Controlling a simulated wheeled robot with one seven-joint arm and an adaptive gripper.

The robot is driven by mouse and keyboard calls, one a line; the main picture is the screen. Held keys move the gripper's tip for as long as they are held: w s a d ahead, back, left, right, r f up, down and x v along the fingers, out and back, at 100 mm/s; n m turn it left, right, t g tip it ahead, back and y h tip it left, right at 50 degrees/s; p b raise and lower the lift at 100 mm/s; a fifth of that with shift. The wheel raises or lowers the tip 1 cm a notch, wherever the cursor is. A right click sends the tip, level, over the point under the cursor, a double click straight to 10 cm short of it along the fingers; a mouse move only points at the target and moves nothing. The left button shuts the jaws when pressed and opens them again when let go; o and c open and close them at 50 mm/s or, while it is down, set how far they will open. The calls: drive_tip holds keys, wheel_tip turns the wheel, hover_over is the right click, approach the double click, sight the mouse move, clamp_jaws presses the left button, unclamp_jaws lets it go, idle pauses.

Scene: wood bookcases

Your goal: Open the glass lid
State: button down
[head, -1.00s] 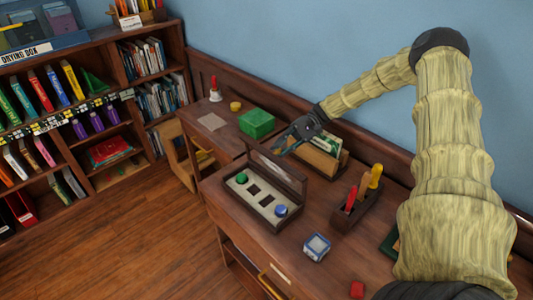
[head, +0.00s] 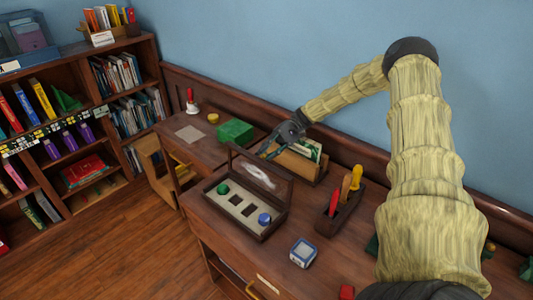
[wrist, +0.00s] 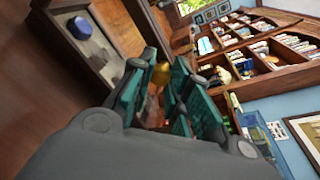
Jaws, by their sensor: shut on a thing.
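The dark wooden box (head: 237,227) stands on the desk. Its tray holds a green round piece (head: 222,188) and a blue round piece (head: 264,219), with dark square openings between them. Its framed glass lid (head: 259,175) stands raised at the back edge, with a pale reflection on the glass. My gripper (head: 266,152) is at the lid's top edge, reaching from behind. In the wrist view, the teal fingers of my gripper (wrist: 155,100) close around a small brass-coloured knob (wrist: 161,74). The blue piece (wrist: 78,26) also shows there. The exact finger contact is partly hidden.
A card holder (head: 300,165) stands close behind the lid. A tool rack (head: 341,212) with red, orange and yellow handles is to the right. A blue-and-white cube (head: 303,253) lies in front. A green box (head: 235,131) is at the back left.

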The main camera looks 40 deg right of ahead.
drive_tip(key=c, duration=1.5)
unclamp_jaws()
drive_tip(key=shift+s+f, duration=0.25)
drive_tip(key=shift+f, duration=0.3)
drive_tip(key=shift+c, duration=0.2)
drive_tip(key=shift+o, duration=1.2)
drive_tip(key=shift+w+d, duration=0.15)
drive_tip(key=shift+w, duration=0.05)
drive_tip(key=shift+r, duration=0.15)
wheel_tip(320, 180, up, 10)
drive_tip(key=shift+d, duration=0.1)
